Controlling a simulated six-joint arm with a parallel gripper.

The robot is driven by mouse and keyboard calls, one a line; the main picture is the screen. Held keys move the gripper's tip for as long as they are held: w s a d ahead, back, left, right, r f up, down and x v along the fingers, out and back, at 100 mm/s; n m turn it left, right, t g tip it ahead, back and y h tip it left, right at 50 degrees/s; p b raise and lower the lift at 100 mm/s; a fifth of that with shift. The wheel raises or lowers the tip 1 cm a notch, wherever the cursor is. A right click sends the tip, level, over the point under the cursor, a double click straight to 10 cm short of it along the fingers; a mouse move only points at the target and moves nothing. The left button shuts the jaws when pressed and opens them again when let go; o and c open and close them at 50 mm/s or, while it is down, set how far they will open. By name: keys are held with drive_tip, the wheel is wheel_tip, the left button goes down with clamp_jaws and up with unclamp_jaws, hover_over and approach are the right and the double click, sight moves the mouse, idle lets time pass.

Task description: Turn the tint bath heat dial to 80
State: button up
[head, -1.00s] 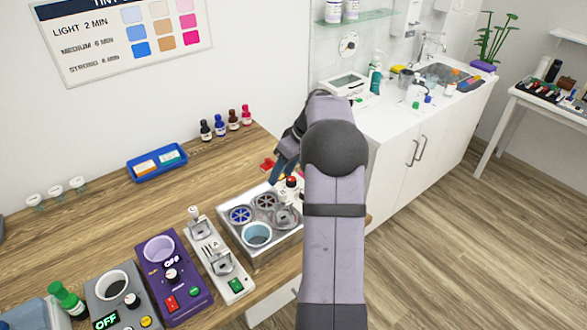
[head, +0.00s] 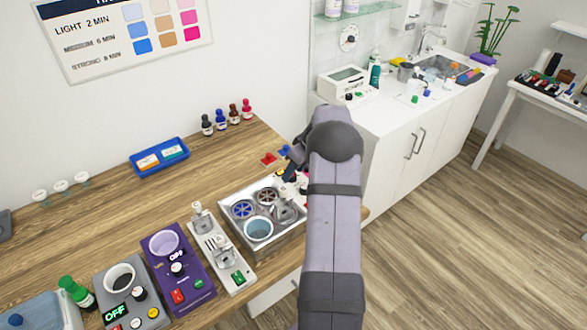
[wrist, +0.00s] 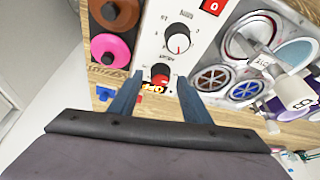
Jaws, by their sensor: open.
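The tint bath (head: 232,222) is a metal tray with several round wells, right of the table's middle in the head view. Its white control panel (wrist: 153,28) shows in the wrist view, with a black dial (wrist: 178,40) that has a pale pointer face and marks around it. A red-topped black knob (wrist: 160,74) sits below it. I cannot read the labels to tell which is the heat dial. A red display (wrist: 212,5) reads 0. My gripper (wrist: 159,76) is open, its two blue fingers on either side of the red-topped knob; contact is unclear. My arm hides part of the panel in the head view.
A grey-white device (head: 219,250), a purple warmer (head: 178,270) and a grey warmer (head: 125,295) stand left of the bath. A blue tray (head: 158,157) and small bottles (head: 227,117) are behind. Bare wood (head: 90,215) lies at left.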

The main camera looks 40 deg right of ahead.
drive_tip(key=shift+w+a+f, duration=0.1)
drive_tip(key=shift+w+f, duration=0.1)
drive_tip(key=shift+f, duration=0.3)
drive_tip(key=c, duration=1)
